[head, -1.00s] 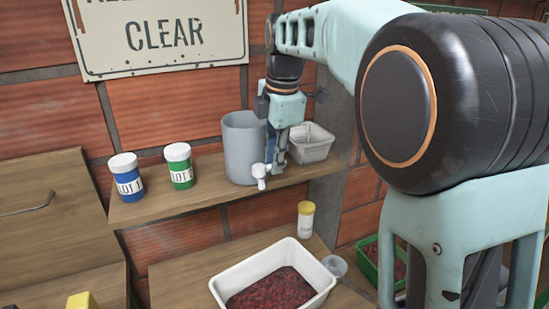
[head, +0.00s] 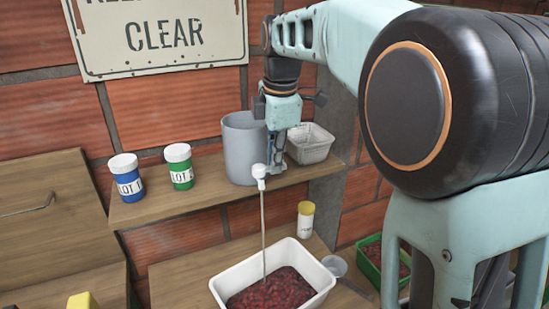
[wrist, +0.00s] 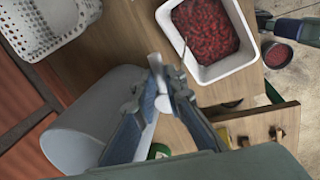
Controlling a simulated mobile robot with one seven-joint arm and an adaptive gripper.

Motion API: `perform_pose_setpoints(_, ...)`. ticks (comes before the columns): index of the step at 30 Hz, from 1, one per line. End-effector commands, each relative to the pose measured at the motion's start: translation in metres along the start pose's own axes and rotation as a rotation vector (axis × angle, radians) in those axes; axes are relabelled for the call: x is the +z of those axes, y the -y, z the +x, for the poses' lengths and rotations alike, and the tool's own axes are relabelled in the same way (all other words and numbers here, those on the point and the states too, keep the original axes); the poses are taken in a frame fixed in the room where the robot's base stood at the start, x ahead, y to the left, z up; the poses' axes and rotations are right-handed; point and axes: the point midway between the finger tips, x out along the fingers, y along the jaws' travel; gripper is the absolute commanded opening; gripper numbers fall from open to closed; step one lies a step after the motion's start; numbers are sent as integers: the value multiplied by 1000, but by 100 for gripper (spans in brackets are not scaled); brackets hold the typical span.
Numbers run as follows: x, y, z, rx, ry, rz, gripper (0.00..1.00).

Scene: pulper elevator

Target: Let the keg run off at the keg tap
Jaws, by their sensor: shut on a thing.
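The keg (head: 240,150) is a grey cylinder standing on the wooden shelf; it also shows in the wrist view (wrist: 90,120). Its white tap (head: 259,172) sticks out over the shelf's front edge. My gripper (wrist: 158,88) is shut on the tap's white handle, with its fingers on either side. A thin pale stream (head: 264,235) runs from the tap down into the white tub (head: 323,290) of red berries (head: 272,292) on the bench below. In the head view my gripper partly hides the right side of the keg.
Blue (head: 127,184) and green (head: 180,172) lidded jars stand left of the keg on the shelf (head: 215,200). A white basket (head: 315,145) stands to its right. A yellow-lidded jar (head: 306,222) and a grey scoop (head: 336,265) are near the tub. A green crate (head: 370,255) is at the right.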

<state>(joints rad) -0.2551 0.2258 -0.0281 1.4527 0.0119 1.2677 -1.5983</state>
Motion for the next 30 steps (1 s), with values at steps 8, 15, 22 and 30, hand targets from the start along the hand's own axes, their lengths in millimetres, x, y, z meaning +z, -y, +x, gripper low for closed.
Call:
perform_pose_setpoints(8, -2, 6, -3, 2, 37, 182, 0)
perform_pose_setpoints(15, -3, 10, -4, 3, 60, 297, 0)
perform_pose_setpoints(22, -4, 11, -4, 3, 68, 345, 0)
perform_pose_setpoints(30, -4, 11, -4, 4, 69, 351, 0)
